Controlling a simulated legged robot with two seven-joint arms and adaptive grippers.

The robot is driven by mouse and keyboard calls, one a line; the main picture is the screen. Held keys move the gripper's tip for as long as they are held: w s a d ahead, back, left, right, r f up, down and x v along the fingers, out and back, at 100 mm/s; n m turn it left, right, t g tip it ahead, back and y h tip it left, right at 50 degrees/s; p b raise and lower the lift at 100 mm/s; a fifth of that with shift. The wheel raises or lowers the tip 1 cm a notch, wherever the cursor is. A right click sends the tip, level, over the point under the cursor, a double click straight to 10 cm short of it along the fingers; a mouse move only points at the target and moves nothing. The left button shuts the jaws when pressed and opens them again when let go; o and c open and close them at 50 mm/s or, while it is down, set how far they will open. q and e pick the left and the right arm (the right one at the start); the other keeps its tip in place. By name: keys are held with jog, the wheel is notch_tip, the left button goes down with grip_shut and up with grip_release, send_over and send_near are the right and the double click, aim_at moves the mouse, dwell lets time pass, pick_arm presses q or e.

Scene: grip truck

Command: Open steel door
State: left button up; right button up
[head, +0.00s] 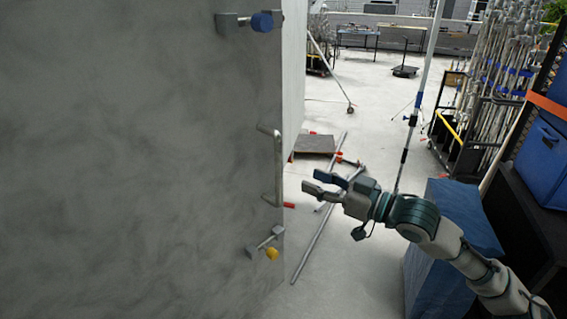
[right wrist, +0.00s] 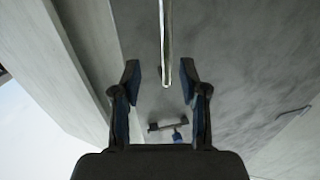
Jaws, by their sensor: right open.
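The grey steel door (head: 130,160) fills the left of the head view. Its upright bar handle (head: 278,168) is near the door's right edge. A latch with a blue knob (head: 262,22) is above the handle, and one with a yellow knob (head: 271,254) is below. My right gripper (head: 308,182) is open and empty, to the right of the handle, fingers pointing left toward it. In the right wrist view the handle (right wrist: 165,45) appears between the open fingers (right wrist: 160,78), seemingly beyond them; contact is not visible. My left gripper is out of view.
Metal poles (head: 320,225) and a dark flat board (head: 315,144) lie on the pale floor beyond. A blue box (head: 465,205) stands beneath my right arm. Racks of poles (head: 500,80) and a blue bin (head: 540,160) are at right. The middle floor is largely clear.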

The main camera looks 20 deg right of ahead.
aim_at(281, 171)
jog(key=x, duration=0.3)
jog(key=p+x, duration=0.1)
jog(key=x, duration=0.3)
jog(key=s+a+x, duration=0.1)
jog(key=x, duration=0.2)
jog(key=shift+w+a, duration=0.1)
jog(key=shift+a, duration=0.15)
jog(key=shift+d, duration=0.9)
jog(key=c, duration=0.8)
jog(key=shift+a+r, duration=0.1)
jog(key=shift+a, duration=0.4)
grip_shut()
jog(key=shift+w, duration=0.1)
